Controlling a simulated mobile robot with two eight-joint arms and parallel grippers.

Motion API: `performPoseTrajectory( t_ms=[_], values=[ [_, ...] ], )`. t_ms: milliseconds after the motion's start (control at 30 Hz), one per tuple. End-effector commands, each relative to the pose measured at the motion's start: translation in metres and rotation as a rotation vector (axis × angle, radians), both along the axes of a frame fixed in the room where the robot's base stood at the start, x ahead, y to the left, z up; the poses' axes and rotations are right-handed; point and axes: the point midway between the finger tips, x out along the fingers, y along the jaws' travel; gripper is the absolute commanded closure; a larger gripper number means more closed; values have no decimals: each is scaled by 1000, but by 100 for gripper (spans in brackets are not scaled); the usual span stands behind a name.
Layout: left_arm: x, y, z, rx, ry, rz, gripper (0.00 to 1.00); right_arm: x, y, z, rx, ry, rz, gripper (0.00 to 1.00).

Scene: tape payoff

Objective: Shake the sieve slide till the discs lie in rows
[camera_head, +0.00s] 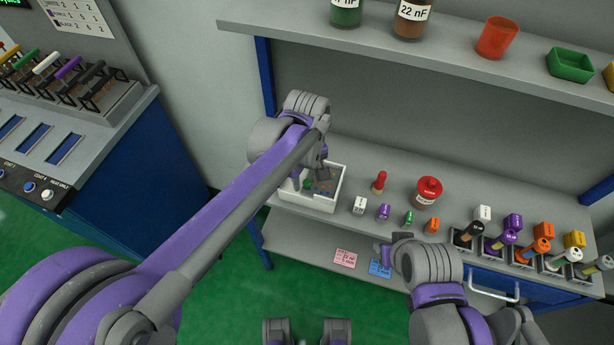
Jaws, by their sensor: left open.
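My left gripper (322,177) is open above the right part of a white open-topped tray (318,207) on the workbench. Small dark, green and brownish pieces show inside the tray, partly hidden by my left arm and gripper. I cannot tell whether they are discs or how they are arranged. I cannot make out a sieve slide for certain. My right gripper (384,258) is in front of the bench edge, partly hidden by its own wrist. Its fingers are too small to read.
Right of the tray stand a red stamp-like piece (379,183), a red-lidded jar (427,192) and small coloured blocks. Several holders with coloured handles (502,238) stand at the right. A shelf (440,57) with jars hangs above. A blue cabinet (120,160) stands at the left.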

Motion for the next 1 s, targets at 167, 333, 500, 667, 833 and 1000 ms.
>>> performPoseTrajectory(
  t_ms=[167,333,500,667,833,1000],
  values=[
    [0,0,0,0,0,0,60,0,0,0,0,0,0,62],
    [0,0,0,0,0,0,90,0,0,0,0,0,0,62],
    [0,0,0,0,0,0,100,0,0,0,0,0,0,62],
    [0,0,0,0,0,0,100,0,0,0,0,0,0,62],
    [0,0,0,0,0,0,100,0,0,0,0,0,0,62],
    [0,0,0,0,0,0,100,0,0,0,0,0,0,62]
  ],
)
